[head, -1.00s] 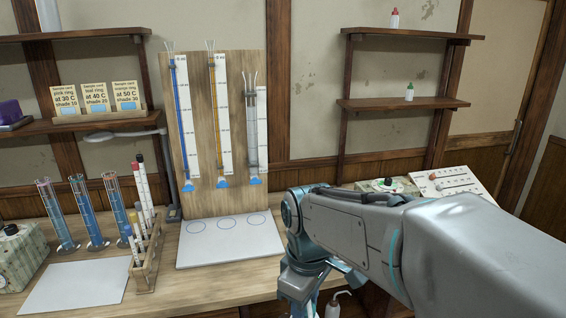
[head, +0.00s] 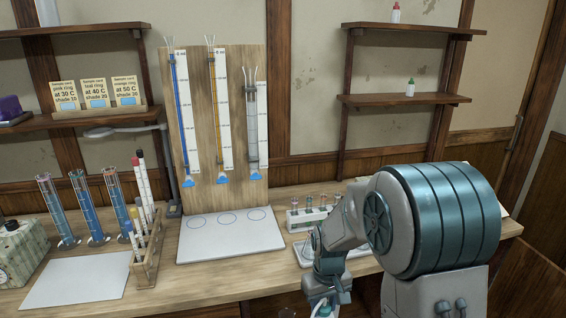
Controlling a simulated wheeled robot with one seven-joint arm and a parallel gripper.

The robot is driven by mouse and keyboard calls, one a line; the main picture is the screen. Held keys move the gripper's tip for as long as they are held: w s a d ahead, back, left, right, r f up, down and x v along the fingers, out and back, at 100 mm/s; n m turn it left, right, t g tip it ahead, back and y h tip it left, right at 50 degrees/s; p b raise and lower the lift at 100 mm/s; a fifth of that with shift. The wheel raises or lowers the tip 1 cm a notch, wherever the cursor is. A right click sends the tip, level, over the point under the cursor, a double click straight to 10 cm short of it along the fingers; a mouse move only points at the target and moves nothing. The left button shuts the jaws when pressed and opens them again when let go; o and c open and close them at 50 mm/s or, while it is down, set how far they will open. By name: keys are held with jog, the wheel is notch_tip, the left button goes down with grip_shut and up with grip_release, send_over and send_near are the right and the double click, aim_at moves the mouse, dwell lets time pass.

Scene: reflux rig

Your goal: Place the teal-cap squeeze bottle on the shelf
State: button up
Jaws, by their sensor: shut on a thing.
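My gripper (head: 324,300) is at the bottom edge, right of centre, in front of the bench, pointing down. It is shut on what looks like the teal-cap squeeze bottle (head: 325,311). Only a small pale and teal part of the bottle shows; the rest is cut off by the frame. The two-board wall shelf is at the upper right, with a lower board (head: 375,100) and an upper board (head: 430,29). My gripper is well below and left of the shelf.
A rack of small tubes (head: 305,219) stands on the bench behind my arm. A wooden panel with glass columns (head: 222,110) rises behind a white board (head: 230,243). Blue cylinders (head: 86,205) and a tube rack (head: 146,265) stand left. The lower shelf board has free room beside the bottle.

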jog(key=w+d+f+m, duration=0.2)
jog(key=d+f, duration=0.3)
jog(key=f, duration=0.4)
jog(key=shift+f+m, duration=0.25)
jog(key=shift+m, duration=0.55)
jog(key=shift+d, duration=0.2)
